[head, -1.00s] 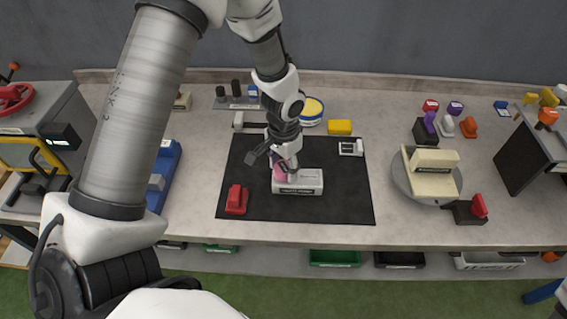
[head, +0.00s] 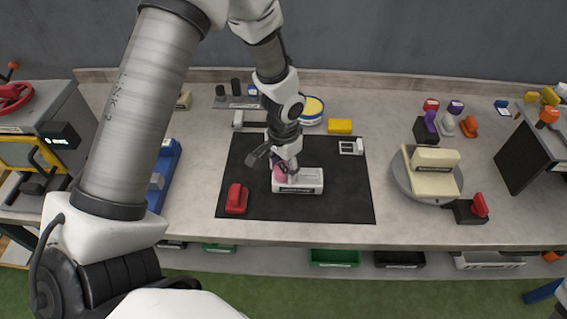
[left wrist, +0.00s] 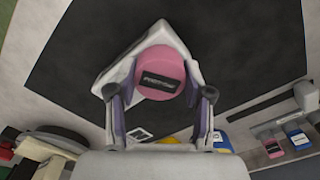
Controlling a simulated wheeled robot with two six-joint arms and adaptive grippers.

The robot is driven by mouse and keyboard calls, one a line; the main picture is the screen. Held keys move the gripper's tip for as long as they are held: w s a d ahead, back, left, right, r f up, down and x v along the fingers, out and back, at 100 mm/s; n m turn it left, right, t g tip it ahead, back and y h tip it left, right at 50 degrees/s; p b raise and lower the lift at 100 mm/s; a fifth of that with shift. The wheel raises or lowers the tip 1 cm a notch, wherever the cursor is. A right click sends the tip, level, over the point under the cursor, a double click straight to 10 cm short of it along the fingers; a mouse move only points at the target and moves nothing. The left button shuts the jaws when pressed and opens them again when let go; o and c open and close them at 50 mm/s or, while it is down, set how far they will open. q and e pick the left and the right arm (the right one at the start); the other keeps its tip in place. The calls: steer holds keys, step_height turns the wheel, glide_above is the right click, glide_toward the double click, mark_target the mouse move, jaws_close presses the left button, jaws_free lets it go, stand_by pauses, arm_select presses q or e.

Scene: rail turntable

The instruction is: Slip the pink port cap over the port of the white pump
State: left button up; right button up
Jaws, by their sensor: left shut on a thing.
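The pink port cap (left wrist: 160,75) is round with a dark label and sits between the fingers of my left gripper (left wrist: 158,98) in the left wrist view. The gripper is shut on it. In the head view the cap (head: 280,175) is at the left end of the white pump (head: 307,181), partly hidden by my left gripper (head: 284,165). The white body of the pump (left wrist: 112,80) shows behind the cap in the left wrist view. The port is hidden, so I cannot tell whether the cap is around it. My right gripper is not in view.
The pump lies on a black mat (head: 345,205). A red part (head: 237,199) is on the mat to the left. A yellow block (head: 340,126) stands behind the mat. A round turntable (head: 399,180) with a cream block is to the right.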

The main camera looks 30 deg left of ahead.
arm_select(q)
steer(key=o, duration=0.9)
step_height(320, 180, up, 12)
steer(key=shift+f, duration=0.1)
